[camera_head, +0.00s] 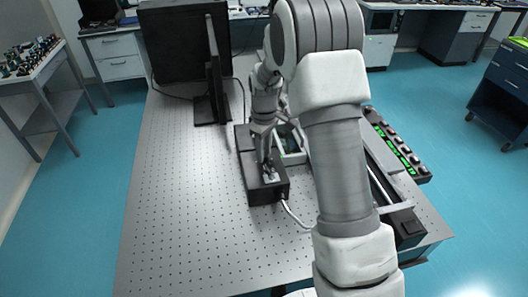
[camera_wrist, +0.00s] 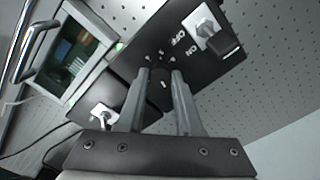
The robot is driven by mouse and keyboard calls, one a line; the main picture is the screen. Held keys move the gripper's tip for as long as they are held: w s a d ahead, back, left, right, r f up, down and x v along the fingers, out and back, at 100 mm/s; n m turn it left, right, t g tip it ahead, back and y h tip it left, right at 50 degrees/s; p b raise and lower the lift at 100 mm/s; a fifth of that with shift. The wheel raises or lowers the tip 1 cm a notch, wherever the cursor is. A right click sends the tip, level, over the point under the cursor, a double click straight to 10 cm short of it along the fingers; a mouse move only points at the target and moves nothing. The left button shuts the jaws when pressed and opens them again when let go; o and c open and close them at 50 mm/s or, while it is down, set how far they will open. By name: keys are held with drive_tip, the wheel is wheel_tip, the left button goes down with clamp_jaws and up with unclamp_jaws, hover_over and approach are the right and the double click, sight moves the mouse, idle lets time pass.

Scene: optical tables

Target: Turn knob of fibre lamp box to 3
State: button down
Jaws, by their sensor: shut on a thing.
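The fibre lamp box is a black box (camera_head: 262,193) lying on the perforated optical table in the head view. Its black panel (camera_wrist: 183,28) fills the upper middle of the wrist view, with a silver switch (camera_wrist: 206,28) marked OFF and ON. My gripper (camera_head: 267,170) reaches down onto the box from above. In the wrist view my gripper (camera_wrist: 160,73) has its two grey fingers on either side of the dark knob (camera_wrist: 160,91), shut on it. Small white marks show around the knob. The numbers are too small to read, so its setting is unclear.
A small instrument with a screen (camera_head: 290,146) stands right beside the box. A monitor (camera_head: 213,75) stands behind it. A black unit with green displays (camera_head: 397,147) lies along the table's right side. The optical table (camera_head: 190,215) is bare at the front left.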

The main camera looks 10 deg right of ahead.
sight(265, 154)
drive_tip(key=m+b, duration=0.1)
drive_tip(key=m, duration=0.5)
drive_tip(key=shift+m, duration=0.3)
drive_tip(key=m, duration=1.1)
drive_tip(key=shift+m+p, duration=0.3)
drive_tip(key=shift+m, duration=0.1)
drive_tip(key=m+p, duration=0.1)
drive_tip(key=m, duration=0.4)
drive_tip(key=shift+m, duration=0.4)
drive_tip(key=c, duration=0.6)
unclamp_jaws()
wheel_tip(265, 154, up, 18)
drive_tip(key=shift+d+f, duration=0.1)
drive_tip(key=shift+f, duration=0.15)
